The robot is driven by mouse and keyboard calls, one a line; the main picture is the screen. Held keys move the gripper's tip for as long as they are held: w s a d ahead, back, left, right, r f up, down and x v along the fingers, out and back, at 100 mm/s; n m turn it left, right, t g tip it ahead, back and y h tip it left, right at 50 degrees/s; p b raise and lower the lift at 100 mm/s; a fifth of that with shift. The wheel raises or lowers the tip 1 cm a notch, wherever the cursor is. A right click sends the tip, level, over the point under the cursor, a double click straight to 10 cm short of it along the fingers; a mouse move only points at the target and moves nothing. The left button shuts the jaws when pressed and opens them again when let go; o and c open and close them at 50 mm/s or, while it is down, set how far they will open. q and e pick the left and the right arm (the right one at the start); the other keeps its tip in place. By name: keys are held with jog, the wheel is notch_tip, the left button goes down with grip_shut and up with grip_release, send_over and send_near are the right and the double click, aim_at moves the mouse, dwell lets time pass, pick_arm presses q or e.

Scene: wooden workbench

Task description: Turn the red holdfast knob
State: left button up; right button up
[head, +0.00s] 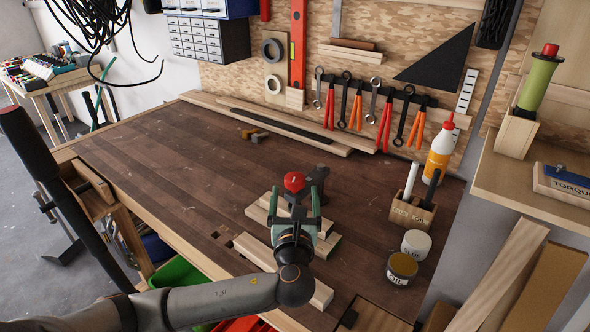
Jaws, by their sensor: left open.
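The red holdfast knob (294,181) stands above the middle right of the wooden workbench (170,160), just beyond my left gripper. The dark holdfast (321,174) shows beside it, and its lower part is mostly hidden by the gripper. My left gripper (296,203) is open, with a green-sided finger to the left and right and the knob showing between and past them. I cannot tell whether a finger touches the knob. My right gripper is not in view.
Light wooden boards (262,252) lie under and around the gripper. To the right stand a wooden holder (411,214), a white-lidded jar (416,243) and an oil tin (402,268). A glue bottle (440,150) stands behind. The bench's left half is mostly clear.

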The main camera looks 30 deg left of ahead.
aim_at(295, 172)
pick_arm(q)
jog(key=x, duration=0.9)
jog(key=c, duration=1.4)
jog(key=shift+h, duration=0.3)
